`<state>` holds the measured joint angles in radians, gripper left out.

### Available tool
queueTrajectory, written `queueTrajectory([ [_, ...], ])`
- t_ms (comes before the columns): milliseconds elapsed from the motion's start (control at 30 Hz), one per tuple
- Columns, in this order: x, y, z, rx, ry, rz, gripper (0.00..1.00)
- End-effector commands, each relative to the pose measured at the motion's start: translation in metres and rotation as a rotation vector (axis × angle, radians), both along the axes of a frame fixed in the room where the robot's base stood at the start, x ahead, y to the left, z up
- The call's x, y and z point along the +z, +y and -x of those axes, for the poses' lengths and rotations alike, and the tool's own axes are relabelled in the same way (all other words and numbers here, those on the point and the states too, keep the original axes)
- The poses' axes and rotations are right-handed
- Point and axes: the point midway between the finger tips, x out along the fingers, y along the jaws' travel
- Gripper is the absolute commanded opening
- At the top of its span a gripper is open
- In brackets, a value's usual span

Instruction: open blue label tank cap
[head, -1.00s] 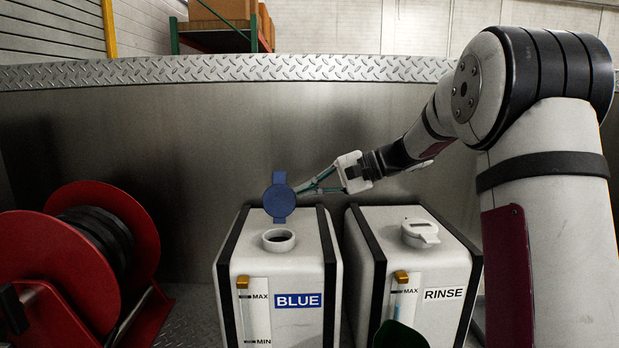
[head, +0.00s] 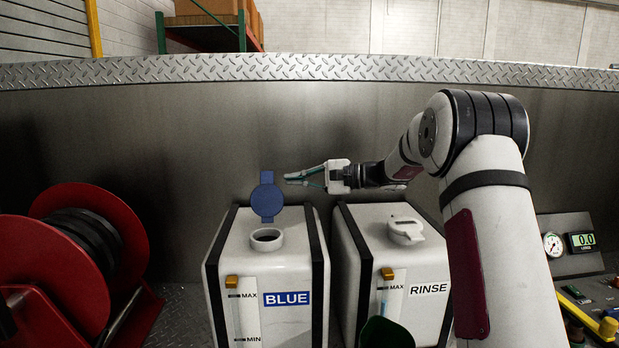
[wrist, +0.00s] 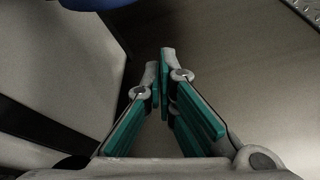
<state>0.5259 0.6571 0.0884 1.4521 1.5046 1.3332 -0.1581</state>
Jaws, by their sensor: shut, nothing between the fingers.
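The tank with the BLUE label (head: 286,298) stands left of centre in the head view. Its blue cap (head: 267,198) stands upright at the back of the filler neck (head: 267,238), and the round opening is uncovered. My gripper (head: 287,178) is just right of the cap, above the tank's back edge, apart from the cap. In the wrist view my gripper (wrist: 165,72) has its fingertips together with nothing between them. The blue cap's edge (wrist: 95,3) shows at the top of the wrist view.
The RINSE tank (head: 428,290) with a closed white cap (head: 405,231) stands to the right. A red hose reel (head: 85,250) is at the left. A metal wall (head: 150,135) runs behind. A gauge and display panel (head: 568,244) sits at far right. A dark green object (head: 387,333) is in front.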

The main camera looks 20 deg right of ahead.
Motion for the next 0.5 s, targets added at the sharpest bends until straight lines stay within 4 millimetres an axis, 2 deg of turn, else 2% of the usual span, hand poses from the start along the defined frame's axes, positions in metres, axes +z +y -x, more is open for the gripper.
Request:
queueTrajectory([
  [100, -0.002, 0.021, -0.013, 0.004, 0.001, -0.001, 0.0],
  [233, -0.005, 0.04, -0.026, 0.003, 0.001, 0.001, 0.0],
  [300, 0.003, 0.04, -0.011, -0.001, 0.001, 0.001, 0.0],
  [500, 0.009, 0.046, 0.006, 0.0, 0.001, 0.001, 0.0],
])
